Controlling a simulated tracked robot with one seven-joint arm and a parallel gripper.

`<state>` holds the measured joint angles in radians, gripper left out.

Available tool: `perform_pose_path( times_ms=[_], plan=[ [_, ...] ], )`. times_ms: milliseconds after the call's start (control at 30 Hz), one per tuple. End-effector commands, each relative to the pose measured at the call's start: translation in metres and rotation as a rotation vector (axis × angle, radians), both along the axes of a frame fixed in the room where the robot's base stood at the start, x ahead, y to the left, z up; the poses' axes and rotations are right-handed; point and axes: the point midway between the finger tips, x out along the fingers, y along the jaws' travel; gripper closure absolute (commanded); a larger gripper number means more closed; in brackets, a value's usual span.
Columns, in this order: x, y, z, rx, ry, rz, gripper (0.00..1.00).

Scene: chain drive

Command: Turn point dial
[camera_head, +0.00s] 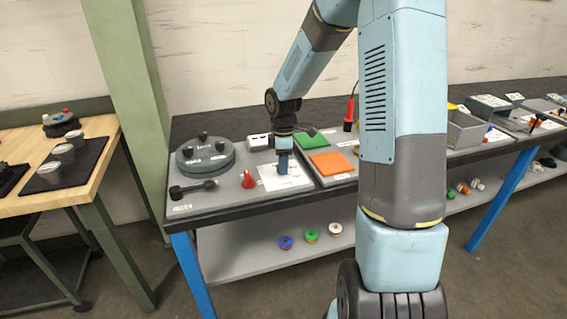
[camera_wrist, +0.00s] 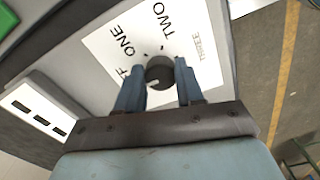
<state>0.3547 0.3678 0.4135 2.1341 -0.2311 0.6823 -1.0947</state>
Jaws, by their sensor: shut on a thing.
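The point dial (camera_wrist: 160,70) is a dark round knob on a white label plate (camera_wrist: 95,45) in the wrist view. The plate reads ONE, TWO and THREE, with a partly hidden word ending in FF at left. A small pale mark shows on the dial's lower left edge, near the left finger. My gripper (camera_wrist: 158,78) points down at the plate, its blue fingers on either side of the dial and shut on it. In the head view my gripper (camera_head: 282,165) stands over the white plate (camera_head: 302,182) and hides the dial.
A red knob (camera_head: 249,180), a black lever (camera_head: 192,187) and a grey round unit (camera_head: 206,158) are to the left. A white switch box (camera_head: 258,142) is behind; it also shows in the wrist view (camera_wrist: 40,112). Green (camera_head: 308,141) and orange (camera_head: 331,162) squares are to the right.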

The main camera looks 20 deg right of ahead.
Motion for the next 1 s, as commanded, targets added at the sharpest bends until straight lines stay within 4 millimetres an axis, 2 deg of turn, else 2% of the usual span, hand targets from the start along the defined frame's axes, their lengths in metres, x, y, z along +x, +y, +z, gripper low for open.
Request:
perform_pose_path(
  times_ms=[267,467,1000],
  plan=[
    [0.0009,0.0002,0.0006,0.0,-0.003,-0.016,0.93],
    [0.0008,0.0006,0.0009,-0.001,-0.003,-0.092,0.93],
    [-0.0003,0.002,0.001,0.0,-0.004,-0.563,0.93]
  ],
)
